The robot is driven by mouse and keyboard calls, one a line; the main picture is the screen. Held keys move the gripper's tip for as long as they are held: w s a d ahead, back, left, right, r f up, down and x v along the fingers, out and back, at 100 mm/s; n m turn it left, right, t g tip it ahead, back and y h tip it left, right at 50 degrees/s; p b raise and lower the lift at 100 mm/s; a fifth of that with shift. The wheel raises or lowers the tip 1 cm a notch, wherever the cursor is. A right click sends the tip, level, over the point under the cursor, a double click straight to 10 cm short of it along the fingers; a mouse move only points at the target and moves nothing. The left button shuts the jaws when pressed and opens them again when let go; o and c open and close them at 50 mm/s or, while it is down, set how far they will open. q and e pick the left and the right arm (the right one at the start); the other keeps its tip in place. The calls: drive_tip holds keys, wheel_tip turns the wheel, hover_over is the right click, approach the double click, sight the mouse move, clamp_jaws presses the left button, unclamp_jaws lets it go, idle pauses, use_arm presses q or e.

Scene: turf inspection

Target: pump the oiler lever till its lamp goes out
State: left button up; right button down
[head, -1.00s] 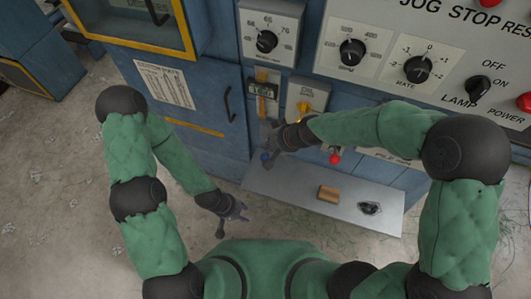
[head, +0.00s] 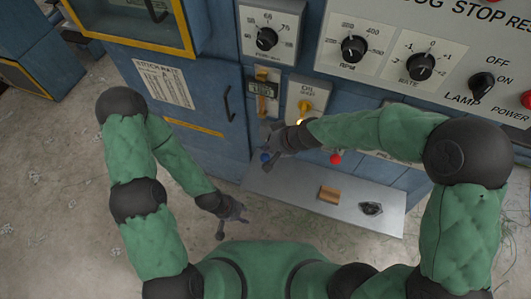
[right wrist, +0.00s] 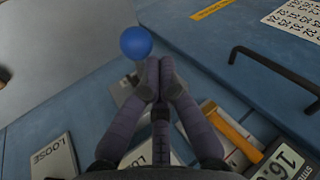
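The oiler plate (head: 318,92), with small lettering that seems to begin "OIL", is on the blue machine front in the head view. A yellow part (head: 305,105) is on it, and a bright yellow lamp glows (head: 300,121) just above my right wrist. A lever with a blue ball (head: 264,157) is low at the left; the ball also shows in the right wrist view (right wrist: 136,43). My right gripper (right wrist: 158,72) is shut, its fingertips together just below the ball and in front of its stem; contact is unclear. My left gripper (head: 235,220) is open and empty over the floor.
A red ball knob (head: 336,158) is right of my right wrist. A grey shelf (head: 290,187) below holds a wooden block (head: 329,194) and a dark object (head: 371,208). A cabinet handle (head: 229,104) stands out at the left.

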drive_tip(key=shift+s+a+f+b, duration=0.15)
drive_tip(key=shift+s+f+b, duration=0.3)
drive_tip(key=shift+f+b, duration=0.6)
drive_tip(key=shift+s+a+f+b, duration=0.15)
drive_tip(key=shift+s+f+b, duration=0.35)
drive_tip(key=shift+f+b, duration=0.5)
drive_tip(key=shift+s+a+f+b, duration=0.15)
drive_tip(key=shift+s+f+b, duration=0.3)
drive_tip(key=shift+f+b, duration=0.55)
idle(3.3)
drive_tip(key=shift+r, duration=0.15)
idle(0.4)
drive_tip(key=shift+w+d+r+p, duration=0.15)
drive_tip(key=shift+w+r+p, duration=0.4)
drive_tip(key=shift+r+p, duration=0.5)
drive_tip(key=shift+w+d+r+p, duration=0.2)
drive_tip(key=shift+w+r+p, duration=0.3)
drive_tip(key=shift+r+p, duration=0.55)
drive_tip(key=shift+w+d+r+p, duration=0.15)
drive_tip(key=shift+w+r+p, duration=0.4)
drive_tip(key=shift+r+p, duration=0.5)
